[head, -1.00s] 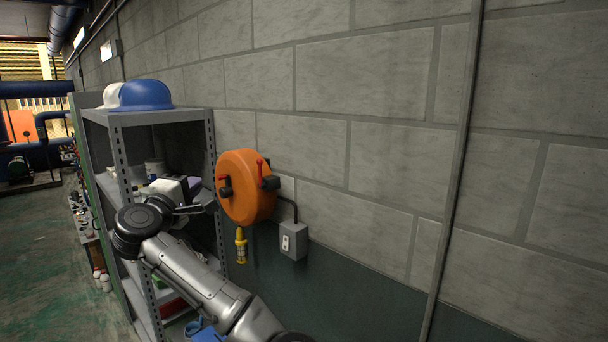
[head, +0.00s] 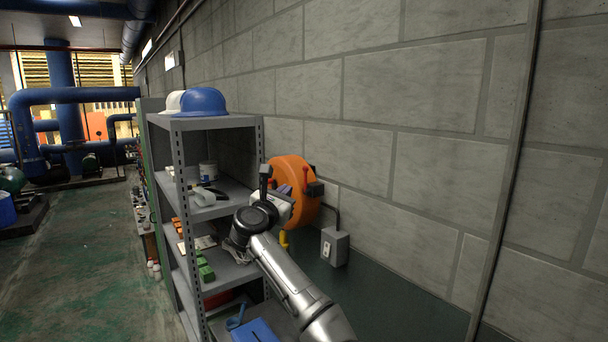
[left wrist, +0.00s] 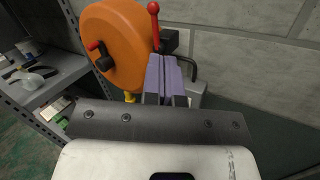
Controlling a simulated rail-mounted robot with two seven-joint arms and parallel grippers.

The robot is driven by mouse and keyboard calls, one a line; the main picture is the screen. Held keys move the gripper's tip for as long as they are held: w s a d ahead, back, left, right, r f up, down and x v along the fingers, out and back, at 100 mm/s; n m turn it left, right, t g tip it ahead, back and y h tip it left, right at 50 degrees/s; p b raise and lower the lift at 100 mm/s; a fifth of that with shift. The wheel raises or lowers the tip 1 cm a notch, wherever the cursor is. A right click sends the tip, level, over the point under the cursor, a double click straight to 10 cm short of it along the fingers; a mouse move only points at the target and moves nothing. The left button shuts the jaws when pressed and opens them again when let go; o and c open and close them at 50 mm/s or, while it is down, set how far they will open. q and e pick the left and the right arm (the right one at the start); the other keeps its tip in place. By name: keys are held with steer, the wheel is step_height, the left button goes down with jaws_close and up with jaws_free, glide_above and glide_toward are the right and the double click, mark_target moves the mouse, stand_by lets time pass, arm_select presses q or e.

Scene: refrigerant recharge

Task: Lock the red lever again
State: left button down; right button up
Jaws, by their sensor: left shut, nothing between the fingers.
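The orange reel (head: 293,169) is mounted on the block wall to the right of the shelf; it also shows in the left wrist view (left wrist: 128,30). A red lever (head: 312,171) stands up beside the black bracket at its right side; in the left wrist view this lever (left wrist: 154,22) is upright with a round knob. A second, small red handle (left wrist: 95,46) sits by a black knob on the reel's face. My left gripper (left wrist: 168,64) is shut and empty; its purple fingers point towards the lever's base, and contact cannot be told. In the head view this gripper (head: 284,189) covers part of the reel.
A grey shelf (head: 217,123) with a blue helmet (head: 202,101) and several items stands left of the reel. A grey wall box (head: 335,246) is below right, joined by a black cable. A thin vertical pipe (head: 508,190) runs down the wall. The wall between is clear.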

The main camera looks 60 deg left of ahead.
mark_target(305, 180)
arm_select(q)
steer(key=p+x, duration=0.3)
steer(key=x, duration=0.9)
arm_select(e)
step_height(305, 180, up, 4)
steer(key=shift+a+f, duration=0.1)
steer(key=shift+a, duration=0.05)
arm_select(q)
steer(key=shift+r, duration=0.15)
